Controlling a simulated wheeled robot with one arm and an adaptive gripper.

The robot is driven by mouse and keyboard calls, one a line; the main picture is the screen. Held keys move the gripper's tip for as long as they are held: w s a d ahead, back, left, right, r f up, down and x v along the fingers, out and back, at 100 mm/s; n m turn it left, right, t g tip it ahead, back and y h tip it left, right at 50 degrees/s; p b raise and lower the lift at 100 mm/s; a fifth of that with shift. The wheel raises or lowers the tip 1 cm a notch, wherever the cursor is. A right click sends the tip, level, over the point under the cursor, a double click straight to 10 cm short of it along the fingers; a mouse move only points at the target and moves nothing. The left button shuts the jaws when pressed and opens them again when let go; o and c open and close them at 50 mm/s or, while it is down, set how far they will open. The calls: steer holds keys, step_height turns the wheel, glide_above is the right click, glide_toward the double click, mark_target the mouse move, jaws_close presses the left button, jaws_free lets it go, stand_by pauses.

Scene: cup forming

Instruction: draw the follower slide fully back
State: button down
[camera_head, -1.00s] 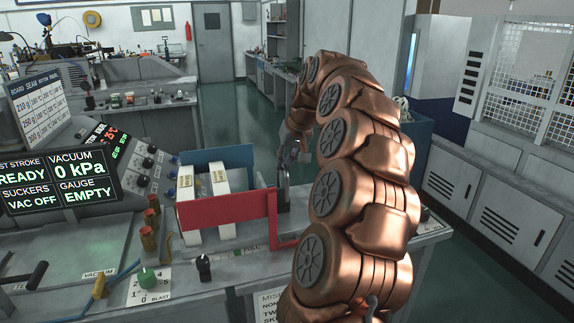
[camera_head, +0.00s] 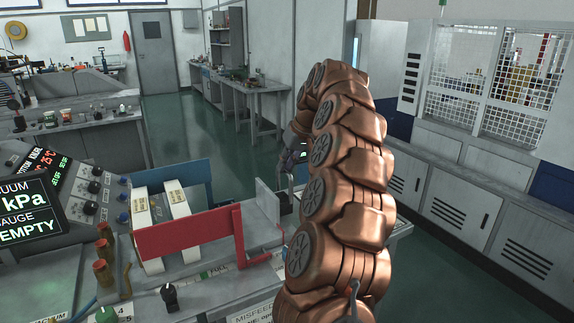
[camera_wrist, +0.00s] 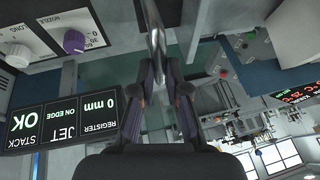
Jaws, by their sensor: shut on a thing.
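A grey upright plate, which looks like the follower slide (camera_head: 267,201), stands just right of the red side rail, clear of the white labelled stacks (camera_head: 174,204). My gripper (camera_head: 291,167) is at its right, partly hidden by my copper arm. In the wrist view my gripper's dark fingers (camera_wrist: 163,75) are closed on a narrow grey upright piece (camera_wrist: 156,42), seemingly the slide's handle. The contact itself is hard to make out in the head view.
The red rail (camera_head: 188,234) and blue rail (camera_head: 183,178) flank the stacks. A control panel with knobs (camera_head: 92,187) stands to the left. A black knob (camera_head: 168,296) is in front. Green floor (camera_head: 210,140) lies open behind. White cabinets (camera_head: 450,205) line the right.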

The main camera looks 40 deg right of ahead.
steer(key=c, duration=1.2)
jaws_free()
steer(key=shift+d, duration=0.25)
steer(key=shift+r, duration=0.1)
steer(key=shift+v, duration=3.7)
steer(key=shift+a, duration=0.1)
